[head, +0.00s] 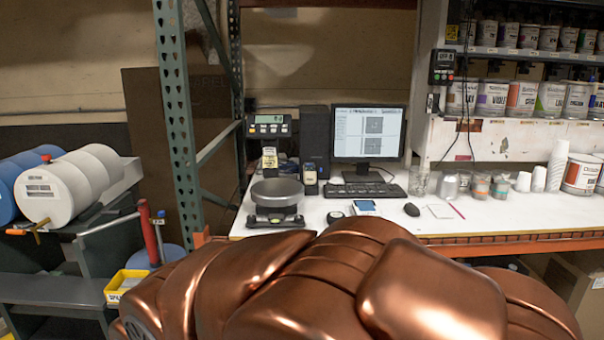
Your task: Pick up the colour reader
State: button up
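I cannot tell for certain which item is the colour reader. A small dark round puck-like device (335,216) lies on the white bench top (385,223) near its front edge. Just right of it lies a small flat white device with a blue screen (365,207). Both rest on the bench, apart from each other. My gripper is not in view, so its state and distance to them do not show.
A scale with a round pan (277,192) stands to the left, with a keyboard (367,190) and monitor (368,133) behind. A mouse (411,209), notepad (442,211) and cups (523,181) lie to the right. A green rack post (180,120) rises at the left.

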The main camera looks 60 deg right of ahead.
aim_at(308, 172)
jog(key=z, duration=0.55)
jog(key=i, duration=0.85)
jog(key=z, duration=0.7)
